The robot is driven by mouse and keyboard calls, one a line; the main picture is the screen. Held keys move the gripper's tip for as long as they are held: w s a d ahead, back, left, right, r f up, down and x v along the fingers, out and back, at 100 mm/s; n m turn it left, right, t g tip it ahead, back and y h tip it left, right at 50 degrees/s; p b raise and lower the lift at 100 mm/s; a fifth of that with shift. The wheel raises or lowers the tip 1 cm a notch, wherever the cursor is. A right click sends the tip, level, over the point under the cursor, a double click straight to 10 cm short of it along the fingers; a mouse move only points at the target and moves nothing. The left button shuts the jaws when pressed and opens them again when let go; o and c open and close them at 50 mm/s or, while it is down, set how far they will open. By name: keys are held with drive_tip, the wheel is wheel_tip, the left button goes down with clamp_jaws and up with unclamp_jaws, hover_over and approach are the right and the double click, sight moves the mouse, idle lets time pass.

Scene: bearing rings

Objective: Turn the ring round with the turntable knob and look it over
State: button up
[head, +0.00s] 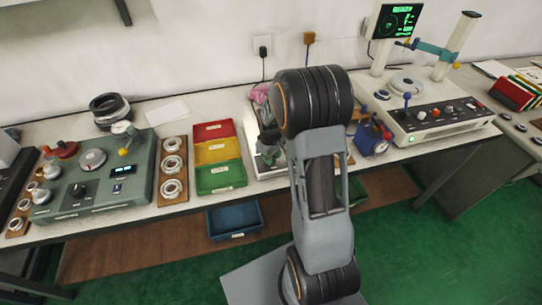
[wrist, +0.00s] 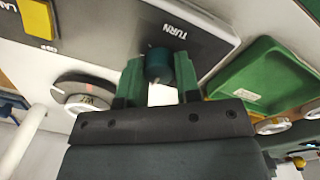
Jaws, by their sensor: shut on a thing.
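In the wrist view the dark teal turntable knob (wrist: 158,66) stands on a panel next to the word TURN. My gripper (wrist: 160,75) has its two green fingers on either side of the knob and is shut on it. A pale metal ring (wrist: 85,96) lies on a round grey base left of the fingers. In the head view my gripper (head: 269,152) is low over the bench, partly behind my arm. My arm hides the knob and the ring there.
A yellow button (wrist: 40,18) marked LAMP is at the wrist view's upper left. A green tray (wrist: 262,78) lies close on the right. In the head view, red (head: 213,131), yellow (head: 217,151) and green (head: 221,177) trays stand left of my gripper.

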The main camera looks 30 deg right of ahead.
drive_tip(key=shift+m+b, duration=0.65)
drive_tip(key=shift+m, duration=2.15)
drive_tip(key=shift+w, duration=0.1)
drive_tip(key=o, duration=0.9)
drive_tip(key=shift+r, duration=0.1)
drive_tip(key=r, duration=1.3)
drive_tip(key=shift+a+r, duration=0.25)
drive_tip(key=shift+r, duration=0.05)
